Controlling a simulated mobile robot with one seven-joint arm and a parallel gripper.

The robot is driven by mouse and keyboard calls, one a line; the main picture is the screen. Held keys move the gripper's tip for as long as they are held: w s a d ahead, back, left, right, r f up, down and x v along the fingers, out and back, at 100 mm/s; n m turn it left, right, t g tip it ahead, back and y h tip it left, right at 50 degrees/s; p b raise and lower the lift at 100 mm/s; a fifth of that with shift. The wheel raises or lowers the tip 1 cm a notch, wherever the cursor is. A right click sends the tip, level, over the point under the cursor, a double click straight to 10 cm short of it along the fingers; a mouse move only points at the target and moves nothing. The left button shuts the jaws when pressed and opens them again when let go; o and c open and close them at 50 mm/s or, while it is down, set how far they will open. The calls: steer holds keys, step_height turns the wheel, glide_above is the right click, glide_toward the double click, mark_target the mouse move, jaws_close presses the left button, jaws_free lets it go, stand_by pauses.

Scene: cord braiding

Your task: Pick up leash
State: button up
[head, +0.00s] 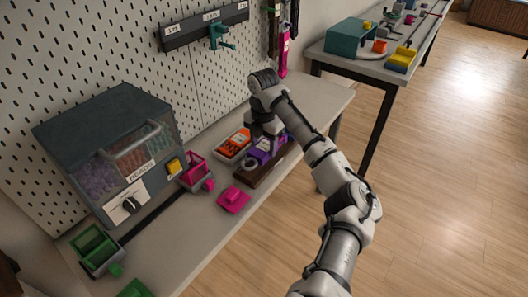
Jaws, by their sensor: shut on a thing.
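My gripper (262,138) points down over a dark wooden block (258,174) on the workbench. It is shut on a purple item (263,154) at that block, which may be the leash. The arm and gripper body hide most of the item and the contact at the fingertips. A grey ring (250,164) lies at the item's left end. I cannot tell whether the item is lifted clear of the block.
A tray with orange items (235,144) sits just left of the gripper. A bead dispenser (118,150), a pink bin (196,174), a pink piece (234,199) and a green bin (95,247) stand further left. A pegboard (90,50) rises behind. The bench's right end (325,100) is clear.

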mark_target(263, 147)
step_height(263, 147, up, 17)
steer(key=shift+f, duration=0.15)
stand_by(0.5)
